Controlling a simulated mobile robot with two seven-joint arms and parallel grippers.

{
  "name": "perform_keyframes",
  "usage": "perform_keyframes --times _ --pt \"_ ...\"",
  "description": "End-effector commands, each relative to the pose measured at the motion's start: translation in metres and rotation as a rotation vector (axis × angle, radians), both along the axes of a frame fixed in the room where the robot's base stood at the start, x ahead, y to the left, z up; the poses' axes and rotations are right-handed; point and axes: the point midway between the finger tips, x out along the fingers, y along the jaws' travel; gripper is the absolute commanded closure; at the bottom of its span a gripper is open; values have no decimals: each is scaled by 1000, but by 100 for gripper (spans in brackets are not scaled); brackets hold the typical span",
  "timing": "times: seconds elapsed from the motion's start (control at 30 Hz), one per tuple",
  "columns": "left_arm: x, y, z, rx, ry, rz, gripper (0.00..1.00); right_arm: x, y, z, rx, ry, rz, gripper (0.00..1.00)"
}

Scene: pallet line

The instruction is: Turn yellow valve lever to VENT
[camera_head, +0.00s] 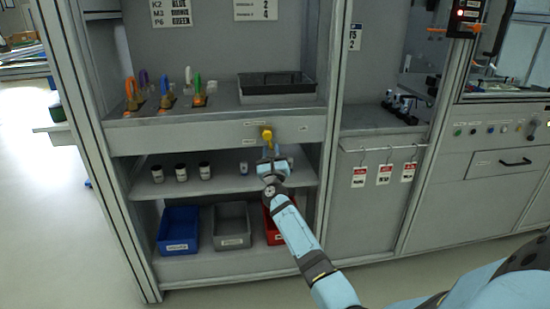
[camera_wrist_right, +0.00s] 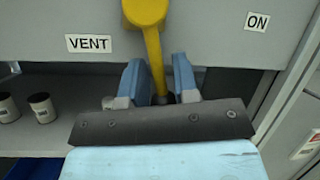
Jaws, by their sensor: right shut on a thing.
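The yellow valve lever (camera_head: 267,133) is on the front panel below the upper shelf. In the right wrist view the lever (camera_wrist_right: 154,55) hangs down from its round yellow hub, almost vertical, its lower end tilted slightly to the right. The VENT label (camera_wrist_right: 88,43) is left of the hub and the ON label (camera_wrist_right: 257,21) is to its right. My right gripper (camera_wrist_right: 159,85) has one finger on each side of the lever's lower part and is shut on it. The right gripper (camera_head: 271,156) also shows in the head view. My left gripper is not in view.
Several small black-and-white jars, including one jar (camera_head: 181,172), stand on the shelf behind and below my gripper. Blue (camera_head: 178,244), grey (camera_head: 231,240) and red (camera_head: 273,238) bins sit beneath. A dark tray (camera_head: 277,98) and coloured-handled tools are on the upper shelf.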

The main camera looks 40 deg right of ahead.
Motion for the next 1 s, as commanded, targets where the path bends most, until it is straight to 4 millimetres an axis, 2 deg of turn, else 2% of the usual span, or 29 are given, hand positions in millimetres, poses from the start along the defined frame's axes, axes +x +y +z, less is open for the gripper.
perform_keyframes --times 0.1,0.4,1.0 --pt "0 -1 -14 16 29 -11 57 3 5 -5 76 -44 0 100" --pt "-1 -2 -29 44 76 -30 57 7 11 -5 193 -116 -1 100" --pt "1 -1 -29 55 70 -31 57 9 14 -3 229 -138 0 100"
